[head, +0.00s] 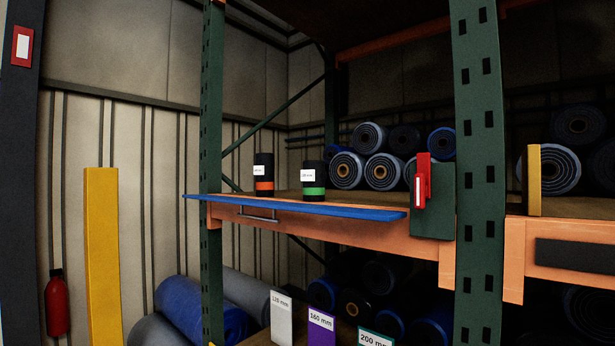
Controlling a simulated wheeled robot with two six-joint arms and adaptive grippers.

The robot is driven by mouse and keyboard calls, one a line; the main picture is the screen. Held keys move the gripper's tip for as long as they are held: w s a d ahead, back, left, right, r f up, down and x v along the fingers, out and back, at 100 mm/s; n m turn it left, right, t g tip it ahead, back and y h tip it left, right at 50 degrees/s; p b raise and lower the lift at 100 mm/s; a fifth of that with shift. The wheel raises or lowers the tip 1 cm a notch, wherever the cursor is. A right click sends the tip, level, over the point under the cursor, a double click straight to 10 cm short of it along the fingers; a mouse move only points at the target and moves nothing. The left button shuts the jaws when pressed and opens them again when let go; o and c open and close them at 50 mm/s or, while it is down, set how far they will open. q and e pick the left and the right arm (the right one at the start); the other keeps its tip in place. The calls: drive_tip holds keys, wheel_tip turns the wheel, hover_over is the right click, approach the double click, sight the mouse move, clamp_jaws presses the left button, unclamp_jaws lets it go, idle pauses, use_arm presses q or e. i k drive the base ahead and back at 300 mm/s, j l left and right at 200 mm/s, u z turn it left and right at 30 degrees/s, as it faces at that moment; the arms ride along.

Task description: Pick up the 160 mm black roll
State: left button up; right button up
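Two small black rolls stand upright on the orange-beamed shelf. The left roll (264,174) has a white label and an orange band. The right roll (313,181) has a white label and a green band. Their label print is too small to read for sure, so I cannot tell which, if either, is the 160 mm roll. A purple sign (320,326) reading 160 mm stands on the lower level, between a white sign (281,315) reading 120 mm and a green-topped sign (375,338) reading 200 mm. Neither of my grippers is in view.
A blue strip (300,205) runs along the shelf's front edge. Several large blue and black rolls (346,170) lie behind. A yellow post (102,255) and red extinguisher (57,303) stand left.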

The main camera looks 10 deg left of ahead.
sight(264, 169)
drive_tip(key=i+j+z, duration=0.2)
drive_tip(key=j+z, duration=0.3)
drive_tip(key=j, duration=0.55)
drive_tip(key=j+z, duration=0.5)
drive_tip(key=j, duration=1.65)
drive_tip(key=k+j+z, duration=0.1)
drive_tip(key=j, duration=2)
drive_tip(key=k, duration=0.05)
